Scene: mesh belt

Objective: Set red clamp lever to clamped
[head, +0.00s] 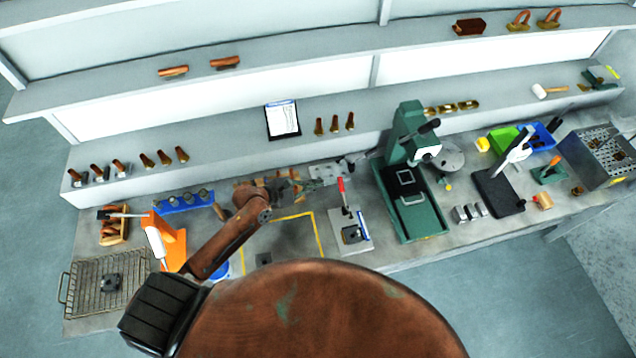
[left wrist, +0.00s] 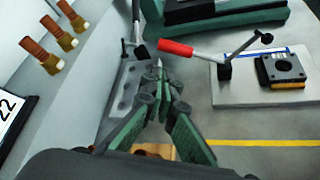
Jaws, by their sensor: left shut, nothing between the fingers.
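The red clamp lever (head: 341,186) sticks up from the back of a pale base plate (head: 363,246) at the middle of the bench. In the left wrist view its red grip (left wrist: 176,47) points left from a dark pivot. A dark clamp arm (left wrist: 250,47) reaches the other way, beside a black block with a round hole (left wrist: 284,66). My left gripper (head: 318,185) is shut and empty, just left of the red grip. In the left wrist view its fingertips (left wrist: 160,68) lie close to the grip's end; I cannot tell whether they touch. My right gripper is not in view.
A green press (head: 407,185) stands right of the clamp. A grey plate with holes (left wrist: 124,92) lies beside my left gripper. Yellow tape (head: 319,236) marks the bench left of the clamp. A shelf with brown-handled tools (head: 335,124) runs behind.

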